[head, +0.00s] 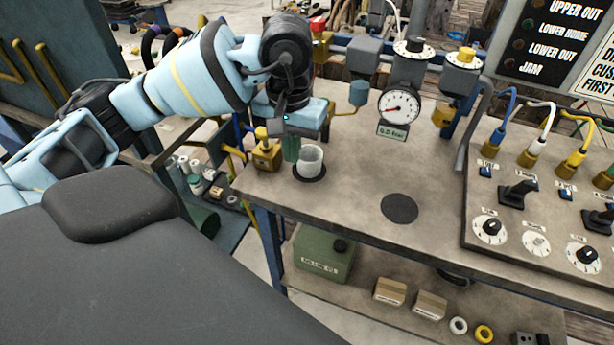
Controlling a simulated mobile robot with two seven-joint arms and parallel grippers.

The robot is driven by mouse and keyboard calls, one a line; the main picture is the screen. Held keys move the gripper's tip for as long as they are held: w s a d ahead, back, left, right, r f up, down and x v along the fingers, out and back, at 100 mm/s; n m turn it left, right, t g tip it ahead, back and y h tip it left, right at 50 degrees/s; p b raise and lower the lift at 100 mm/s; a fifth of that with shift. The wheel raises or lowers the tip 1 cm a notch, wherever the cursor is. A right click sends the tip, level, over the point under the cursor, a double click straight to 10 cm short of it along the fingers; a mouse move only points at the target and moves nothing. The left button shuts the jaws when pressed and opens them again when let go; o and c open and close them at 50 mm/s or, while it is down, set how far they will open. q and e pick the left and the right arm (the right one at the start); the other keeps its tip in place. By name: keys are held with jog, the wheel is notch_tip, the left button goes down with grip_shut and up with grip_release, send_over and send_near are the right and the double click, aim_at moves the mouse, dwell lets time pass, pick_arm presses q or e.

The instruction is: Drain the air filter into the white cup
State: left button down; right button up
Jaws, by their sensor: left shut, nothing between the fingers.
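A grey unit (364,56) with a blue bowl (359,93) hangs at the back of the bench, right of my left gripper, and looks like the air filter. A small yellow fitting shows under the bowl. My left wrist and hand hide part of the pipework behind them. My right gripper is out of view.
A second black pad (400,208) lies bare on the bench (345,205). A pressure gauge (400,107) and a yellow-topped unit (461,72) stand behind it. A yellow valve (266,152) is left of the cup. A control panel (545,215) fills the right.

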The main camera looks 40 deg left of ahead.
aim_at(302, 182)
pick_arm(q)
notch_tip(302, 182, down, 10)
jog(key=shift+a+r, duration=0.15)
jog(key=shift+r, duration=0.1)
jog(key=w, duration=0.2)
jog(key=shift+w+a+f+p, duration=0.2)
jog(key=shift+w+a+p, duration=0.1)
jog(key=shift+p, duration=0.1)
jog(key=shift+w+a, duration=0.1)
jog(key=shift+w, duration=0.6)
jog(key=shift+w, duration=0.1)
